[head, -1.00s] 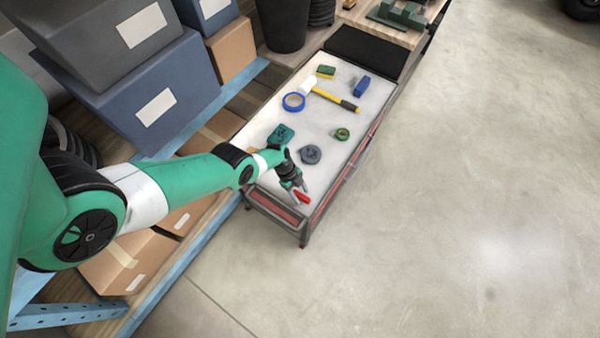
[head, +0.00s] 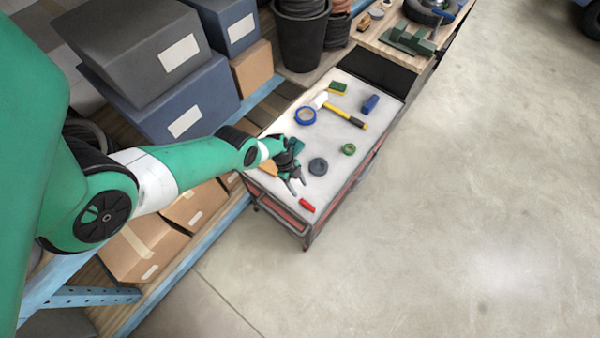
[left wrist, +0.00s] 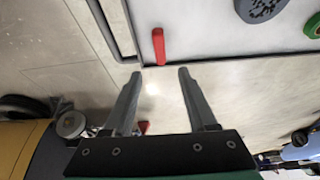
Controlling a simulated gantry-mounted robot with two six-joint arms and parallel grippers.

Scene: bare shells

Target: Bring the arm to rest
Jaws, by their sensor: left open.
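My left arm (head: 190,176) reaches in from the left over a white-topped cart (head: 268,198). My left gripper (head: 299,187) is open and empty above the cart's near end. In the left wrist view, its two fingers (left wrist: 160,75) stand apart with nothing between them. A small red object (head: 306,205) lies on the cart top near its front edge, just beyond the fingertips. It also shows in the left wrist view (left wrist: 158,46), apart from the fingers. My right gripper is in neither view.
The cart also carries a grey disc (head: 318,166), green tape (head: 348,149), blue tape (head: 305,116), a yellow-handled hammer (head: 345,115), a blue object (head: 370,103) and a sponge (head: 338,88). Boxes on a shelf (head: 205,255) stand left. Open floor (head: 480,230) lies right.

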